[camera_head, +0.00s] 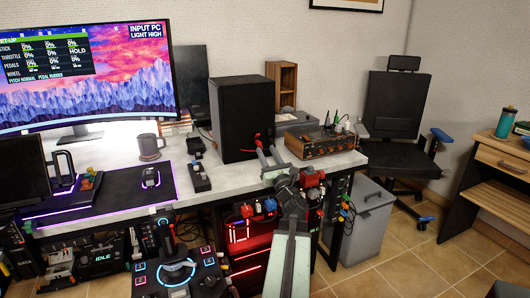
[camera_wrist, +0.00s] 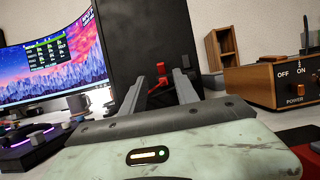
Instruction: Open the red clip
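The red clip (camera_wrist: 162,72) is small and shows in the wrist view against the black speaker's face, between my two fingers. In the head view the red clip (camera_head: 257,141) sits low by the speaker's front, just at my fingertips. My gripper (camera_wrist: 160,78) is open, one grey finger on each side of the clip. In the head view my gripper (camera_head: 267,151) reaches over the desk's front edge. I cannot tell whether either finger touches the clip. The clip's own shape and whether it is open are too small to make out.
The black speaker (camera_head: 243,115) stands close behind the clip. The brown power box (camera_head: 318,142) is on the right. A black switch strip (camera_head: 199,175), a grey mug (camera_head: 150,147) and a mouse (camera_head: 151,178) lie left. A joystick base (camera_head: 178,275) stands in front below the desk.

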